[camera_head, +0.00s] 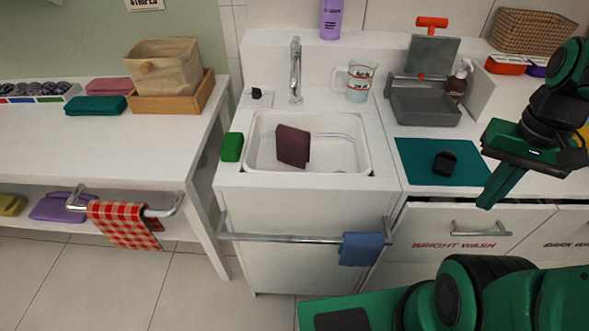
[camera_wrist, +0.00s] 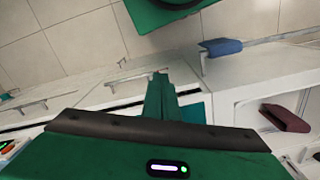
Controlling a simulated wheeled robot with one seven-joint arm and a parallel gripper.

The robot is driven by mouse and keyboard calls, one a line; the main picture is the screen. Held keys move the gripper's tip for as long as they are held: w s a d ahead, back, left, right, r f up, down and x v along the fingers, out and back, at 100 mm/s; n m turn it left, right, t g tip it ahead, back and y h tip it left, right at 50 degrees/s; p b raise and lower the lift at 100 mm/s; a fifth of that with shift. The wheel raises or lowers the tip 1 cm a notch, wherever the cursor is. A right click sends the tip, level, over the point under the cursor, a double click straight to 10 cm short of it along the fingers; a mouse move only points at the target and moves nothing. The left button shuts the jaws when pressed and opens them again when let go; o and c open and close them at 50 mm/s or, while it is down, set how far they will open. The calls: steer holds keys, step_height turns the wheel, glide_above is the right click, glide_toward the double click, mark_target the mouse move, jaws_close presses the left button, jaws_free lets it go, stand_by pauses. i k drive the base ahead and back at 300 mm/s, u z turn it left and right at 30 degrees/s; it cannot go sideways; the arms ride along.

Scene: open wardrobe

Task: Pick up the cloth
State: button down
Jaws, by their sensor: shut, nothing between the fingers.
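A maroon cloth (camera_head: 293,146) stands folded in the white sink (camera_head: 350,163); it also shows at the right of the wrist view (camera_wrist: 286,118). A blue cloth (camera_head: 361,249) hangs on the front rail, also visible in the wrist view (camera_wrist: 222,47). A red checkered cloth (camera_head: 124,224) hangs on the left table's handle. Which one is the task's cloth cannot be told. My gripper (camera_head: 487,203) is shut and empty, at the right in front of the counter, well apart from all three cloths. Its closed fingers (camera_wrist: 160,85) point away from the wrist camera.
A green sponge (camera_head: 232,147) sits left of the sink. The tap (camera_head: 295,72) and measuring cup (camera_head: 359,80) stand behind it. A teal mat (camera_head: 420,165) with a black object (camera_head: 445,164) lies right. The metal rail (camera_head: 285,238) crosses the sink front. Floor is clear at left.

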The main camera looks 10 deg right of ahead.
mark_target(293, 145)
steer(key=k, duration=0.5)
steer(key=u, duration=1.75)
steer(key=i, duration=1.2)
steer(key=z, duration=2.05)
